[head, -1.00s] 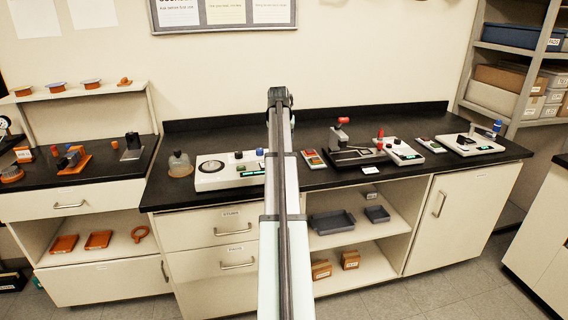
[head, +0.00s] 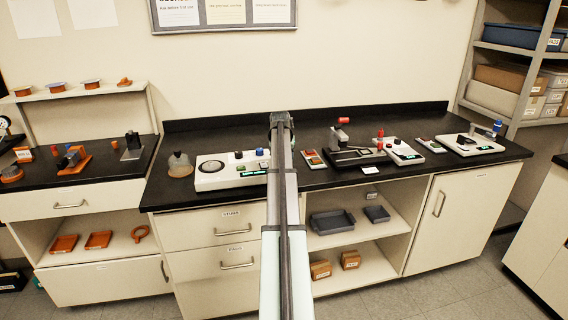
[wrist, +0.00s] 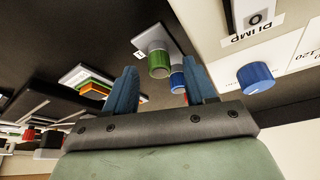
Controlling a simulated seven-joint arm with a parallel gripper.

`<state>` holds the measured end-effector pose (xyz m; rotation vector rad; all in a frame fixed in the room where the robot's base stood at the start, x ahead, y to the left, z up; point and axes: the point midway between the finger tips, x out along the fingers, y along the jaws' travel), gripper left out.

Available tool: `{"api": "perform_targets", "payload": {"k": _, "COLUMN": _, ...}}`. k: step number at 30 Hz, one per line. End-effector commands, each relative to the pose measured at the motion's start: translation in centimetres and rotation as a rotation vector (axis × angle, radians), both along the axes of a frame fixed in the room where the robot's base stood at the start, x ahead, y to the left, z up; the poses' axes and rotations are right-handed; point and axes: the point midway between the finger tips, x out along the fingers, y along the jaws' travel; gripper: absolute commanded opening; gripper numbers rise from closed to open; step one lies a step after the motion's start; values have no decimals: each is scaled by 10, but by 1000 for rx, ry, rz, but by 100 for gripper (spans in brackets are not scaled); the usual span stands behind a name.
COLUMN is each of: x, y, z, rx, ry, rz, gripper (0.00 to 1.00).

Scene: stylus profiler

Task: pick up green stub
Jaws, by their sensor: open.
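The green stub (wrist: 158,63) is a short cylinder with a green ridged side and a pale round end face. In the wrist view it shows on a light plate (wrist: 150,36), between and slightly beyond my fingertips. A blue stub (wrist: 178,80) stands beside it, closer to my right-hand finger. My gripper (wrist: 160,66) is open, with two blue fingers apart and nothing held. I cannot tell how much depth separates the fingertips from the green stub. In the head view my arm hides my gripper, and I cannot make out the green stub there.
A white panel with a blue knob (wrist: 255,78) lies close to the right of my fingers. A small plate with green and orange blocks (wrist: 95,89) is at the left. The black bench (head: 215,130) also carries a stylus instrument (head: 350,156) and a clear dome (head: 179,165).

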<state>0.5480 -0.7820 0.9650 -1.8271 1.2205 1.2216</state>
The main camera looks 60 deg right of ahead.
Motion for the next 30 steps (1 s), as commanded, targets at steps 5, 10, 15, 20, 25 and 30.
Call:
{"api": "perform_targets", "payload": {"k": 5, "x": 2, "y": -4, "z": -10, "rx": -1, "ry": 0, "rz": 0, "gripper": 55}}
{"api": "perform_targets", "payload": {"k": 10, "x": 2, "y": -4, "z": -10, "rx": -1, "ry": 0, "rz": 0, "gripper": 54}}
{"api": "perform_targets", "payload": {"k": 15, "x": 2, "y": -4, "z": -10, "rx": -1, "ry": 0, "rz": 0, "gripper": 38}}
{"api": "perform_targets", "payload": {"k": 20, "x": 2, "y": -4, "z": -10, "rx": -1, "ry": 0, "rz": 0, "gripper": 23}}
{"api": "perform_targets", "payload": {"k": 25, "x": 2, "y": -4, "z": -10, "rx": -1, "ry": 0, "rz": 0, "gripper": 6}}
{"api": "perform_targets", "payload": {"k": 30, "x": 2, "y": -4, "z": -10, "rx": -1, "ry": 0, "rz": 0, "gripper": 0}}
